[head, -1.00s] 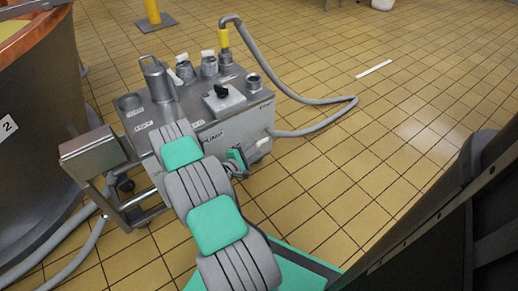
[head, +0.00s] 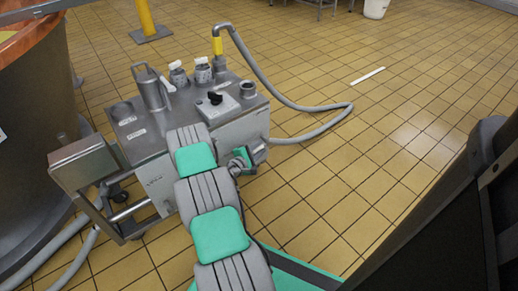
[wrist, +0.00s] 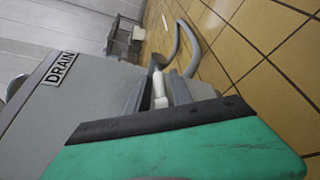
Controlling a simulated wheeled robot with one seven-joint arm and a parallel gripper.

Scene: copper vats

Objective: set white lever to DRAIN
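The DRAIN label (wrist: 60,68) is on the grey pump cart's side, at the left of the wrist view. A white bar (wrist: 159,88), which looks like the white lever, shows between the two grey fingers of my gripper (wrist: 160,92). The fingers stand apart, one on each side of it. I cannot tell whether either touches it. In the head view my gripper (head: 243,162) is low at the right end of the pump cart (head: 215,148); the lever is not clear there, with my arm and gripper in front.
A grey hose (head: 312,131) loops from the cart's top onto the tiles on the right. A copper-rimmed vat (head: 35,110) stands left, and a grey box (head: 80,159) is on the cart's left end. The tiled floor (head: 400,120) to the right is mostly clear.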

